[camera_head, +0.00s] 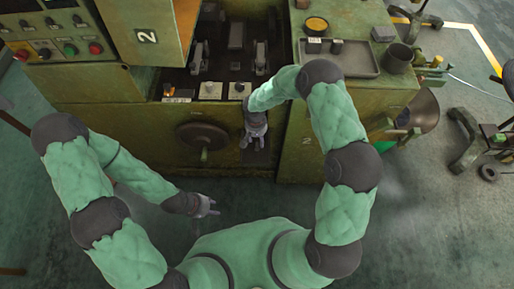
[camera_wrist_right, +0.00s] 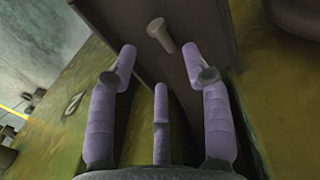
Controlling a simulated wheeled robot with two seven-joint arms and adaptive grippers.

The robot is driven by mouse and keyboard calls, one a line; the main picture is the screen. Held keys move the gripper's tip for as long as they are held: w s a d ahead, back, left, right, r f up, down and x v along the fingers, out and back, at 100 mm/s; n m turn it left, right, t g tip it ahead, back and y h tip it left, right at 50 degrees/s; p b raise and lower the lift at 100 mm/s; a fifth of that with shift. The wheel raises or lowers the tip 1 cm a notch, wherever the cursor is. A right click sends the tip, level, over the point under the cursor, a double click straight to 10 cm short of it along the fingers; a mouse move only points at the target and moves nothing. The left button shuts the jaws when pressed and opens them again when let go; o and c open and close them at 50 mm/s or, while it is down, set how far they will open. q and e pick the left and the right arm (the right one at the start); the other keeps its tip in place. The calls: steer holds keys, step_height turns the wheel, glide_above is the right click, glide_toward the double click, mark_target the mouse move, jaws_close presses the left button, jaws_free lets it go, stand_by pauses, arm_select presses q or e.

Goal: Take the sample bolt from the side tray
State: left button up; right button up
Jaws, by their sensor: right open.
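A grey bolt (camera_wrist_right: 160,36) with a round head shows in the right wrist view, against a dark grey-brown panel or tray surface (camera_wrist_right: 210,35). My right gripper (camera_wrist_right: 160,66) is open, its purple fingers spread, with the bolt just beyond the fingertips and apart from them. In the head view my right gripper (camera_head: 255,140) hangs at the machine's front, and the bolt cannot be made out there. My left gripper (camera_head: 211,206) is low over the floor, its fingers apart and empty.
A grey tray (camera_head: 365,68) with small parts lies on the green cabinet at right, beside a dark cup (camera_head: 399,58). A handwheel (camera_head: 203,143) juts from the machine front, left of my right gripper. Open floor (camera_head: 120,180) lies in front.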

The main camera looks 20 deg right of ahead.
mark_target(258, 146)
steer(key=f+b, duration=0.1)
steer(key=f, duration=0.3)
steer(key=shift+s+a+f+b, duration=0.1)
steer(key=shift+s+f+b, duration=0.1)
steer(key=shift+f+b, duration=0.2)
jaws_close()
